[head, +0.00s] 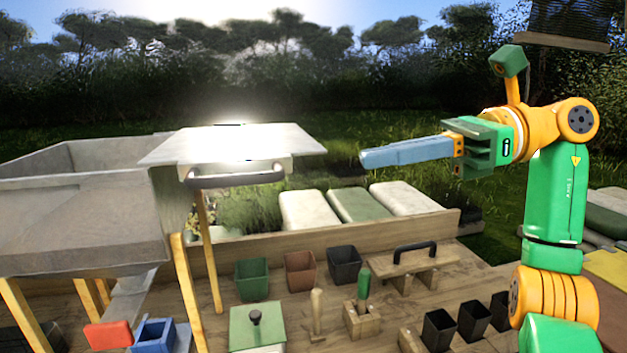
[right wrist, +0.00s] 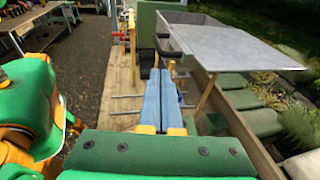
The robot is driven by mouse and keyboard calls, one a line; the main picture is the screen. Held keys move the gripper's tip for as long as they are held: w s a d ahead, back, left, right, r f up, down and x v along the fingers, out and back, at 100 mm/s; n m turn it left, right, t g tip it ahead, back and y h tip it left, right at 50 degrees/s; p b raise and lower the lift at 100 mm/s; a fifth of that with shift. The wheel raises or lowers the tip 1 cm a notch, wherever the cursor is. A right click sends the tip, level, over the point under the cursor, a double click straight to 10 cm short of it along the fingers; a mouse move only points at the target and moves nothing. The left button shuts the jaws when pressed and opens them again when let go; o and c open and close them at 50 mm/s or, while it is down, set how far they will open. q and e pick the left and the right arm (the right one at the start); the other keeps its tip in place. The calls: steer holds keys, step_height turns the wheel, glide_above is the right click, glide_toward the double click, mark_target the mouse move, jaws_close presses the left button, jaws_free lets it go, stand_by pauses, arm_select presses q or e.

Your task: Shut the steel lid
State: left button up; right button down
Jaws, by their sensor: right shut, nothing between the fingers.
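The steel lid (head: 225,142) is a pale grey flat plate standing out level to the right of an open grey metal trough (head: 85,195), whose inside shows. A dark bar handle (head: 235,178) is on the lid's near edge. In the right wrist view the lid (right wrist: 235,45) is at upper right, with the handle (right wrist: 167,42) on its left. My right gripper (head: 365,158) has long blue fingers closed together and empty. It points left toward the lid, apart from it in the picture. The fingers also show in the right wrist view (right wrist: 160,75). My left gripper is not seen.
Wooden legs carry the trough. On the bench below are small pots (head: 252,278), a green box with a knob (head: 257,330), a wooden block with a black handle (head: 415,262) and black cups (head: 438,328). Pale and green sacks (head: 355,203) lie behind.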

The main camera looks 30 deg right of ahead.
mark_target(284, 173)
steer(key=x, duration=0.8)
steer(key=shift+w+f, duration=0.1)
steer(key=shift+w, duration=0.3)
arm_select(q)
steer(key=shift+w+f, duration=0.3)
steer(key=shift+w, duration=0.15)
arm_select(e)
steer(key=shift+w, duration=0.15)
